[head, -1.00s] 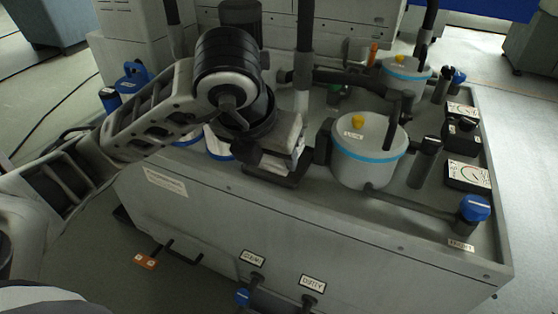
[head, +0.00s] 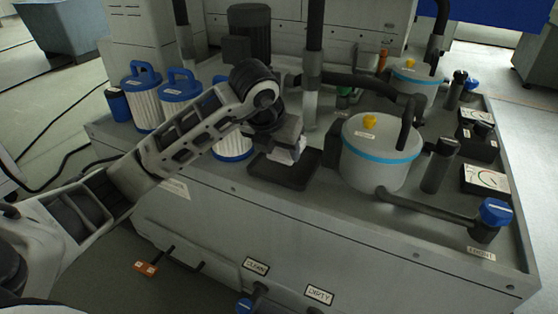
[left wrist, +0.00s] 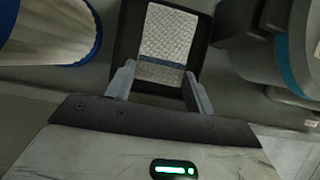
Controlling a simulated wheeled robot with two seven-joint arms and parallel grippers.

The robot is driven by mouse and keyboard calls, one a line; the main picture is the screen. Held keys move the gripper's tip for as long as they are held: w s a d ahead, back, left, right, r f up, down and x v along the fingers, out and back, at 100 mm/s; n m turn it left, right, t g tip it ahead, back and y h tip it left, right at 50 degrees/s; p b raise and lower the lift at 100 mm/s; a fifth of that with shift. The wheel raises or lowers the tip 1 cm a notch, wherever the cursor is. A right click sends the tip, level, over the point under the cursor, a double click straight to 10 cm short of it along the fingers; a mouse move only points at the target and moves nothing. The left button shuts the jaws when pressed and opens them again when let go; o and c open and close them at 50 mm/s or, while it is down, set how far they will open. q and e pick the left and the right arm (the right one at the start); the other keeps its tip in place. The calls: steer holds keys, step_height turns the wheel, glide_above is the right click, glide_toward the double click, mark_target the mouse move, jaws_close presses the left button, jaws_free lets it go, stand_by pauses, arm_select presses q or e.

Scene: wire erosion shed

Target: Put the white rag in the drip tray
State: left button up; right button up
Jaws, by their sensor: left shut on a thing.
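The white rag (left wrist: 168,35), textured with a blue stripe, is between the fingers of my left gripper (left wrist: 160,70) in the left wrist view. In the head view my left gripper (head: 288,143) is low over the drip tray, shut on the rag (head: 284,156), which shows only as a small pale patch. The black drip tray (head: 282,175) lies on the grey machine top, left of the large round pot. In the left wrist view the tray's dark rim (left wrist: 126,35) frames the rag. I cannot tell whether the rag touches the tray floor. My right gripper is out of view.
A grey pot with a blue band (head: 378,165) stands close right of the tray. White filter cartridges with blue caps (head: 181,103) stand left, one close beside my gripper. A vertical dark pipe (head: 314,50) rises behind. The front edge of the machine top is clear.

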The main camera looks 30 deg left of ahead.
mark_target(279, 159)
arm_select(q)
step_height(279, 159, down, 3)
steer(key=shift+f+b, duration=0.1)
steer(key=shift+b, duration=0.3)
steer(key=o, duration=1.3)
steer(key=shift+c, duration=0.2)
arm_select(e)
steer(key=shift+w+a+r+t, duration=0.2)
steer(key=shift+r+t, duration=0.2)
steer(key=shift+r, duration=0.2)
